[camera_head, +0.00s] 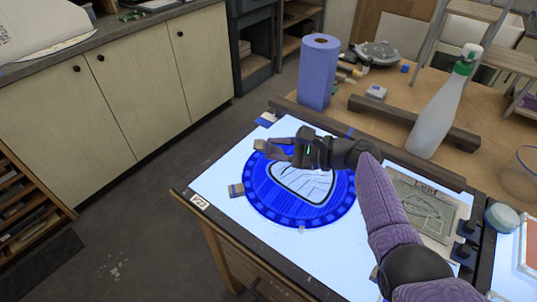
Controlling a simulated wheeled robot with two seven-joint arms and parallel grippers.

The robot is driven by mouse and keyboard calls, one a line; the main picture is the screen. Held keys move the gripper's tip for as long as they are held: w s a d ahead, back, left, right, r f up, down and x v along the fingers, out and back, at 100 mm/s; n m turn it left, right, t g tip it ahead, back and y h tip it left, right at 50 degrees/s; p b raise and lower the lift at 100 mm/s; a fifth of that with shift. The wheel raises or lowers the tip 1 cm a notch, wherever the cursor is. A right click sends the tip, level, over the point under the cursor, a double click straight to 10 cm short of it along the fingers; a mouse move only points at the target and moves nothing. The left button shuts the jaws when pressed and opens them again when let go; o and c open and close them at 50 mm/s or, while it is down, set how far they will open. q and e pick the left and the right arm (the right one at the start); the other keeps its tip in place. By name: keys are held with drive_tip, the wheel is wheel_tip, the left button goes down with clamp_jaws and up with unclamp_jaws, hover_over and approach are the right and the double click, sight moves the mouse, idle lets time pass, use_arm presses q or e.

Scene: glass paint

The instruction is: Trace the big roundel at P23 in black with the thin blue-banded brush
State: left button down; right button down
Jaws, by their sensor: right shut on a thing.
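The big blue roundel (258,197) lies flat on the lit white panel (213,176). Its middle has a pale patch with black lines, and its rim has a ring of blue segments. A small label (199,201) at the panel's left corner seems to read P23. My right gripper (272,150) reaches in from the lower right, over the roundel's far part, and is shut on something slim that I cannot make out. The brush and its blue band cannot be told apart here. The arm hides part of the roundel's right side. My left gripper is not in view.
Small tan blocks (236,190) sit at the roundel's edge. A dark bar (413,123) lies between. A grey drawing sheet (428,206) lies right of the arm.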

drive_tip(key=shift+s+d+r+p, duration=0.1)
drive_tip(key=shift+s+d+p, duration=0.1)
drive_tip(key=shift+d+p, duration=0.25)
drive_tip(key=shift+s+d+p, duration=0.4)
drive_tip(key=shift+d+p, duration=0.05)
drive_tip(key=shift+d, duration=0.2)
drive_tip(key=shift+s+d+p, duration=0.85)
drive_tip(key=shift+s+p, duration=0.2)
drive_tip(key=shift+p, duration=0.2)
drive_tip(key=s+p, duration=0.1)
drive_tip(key=s+d+p, duration=0.1)
drive_tip(key=s+p, duration=0.1)
drive_tip(key=s+d+p, duration=0.1)
drive_tip(key=shift+s+d, duration=0.25)
drive_tip(key=shift+s, duration=0.15)
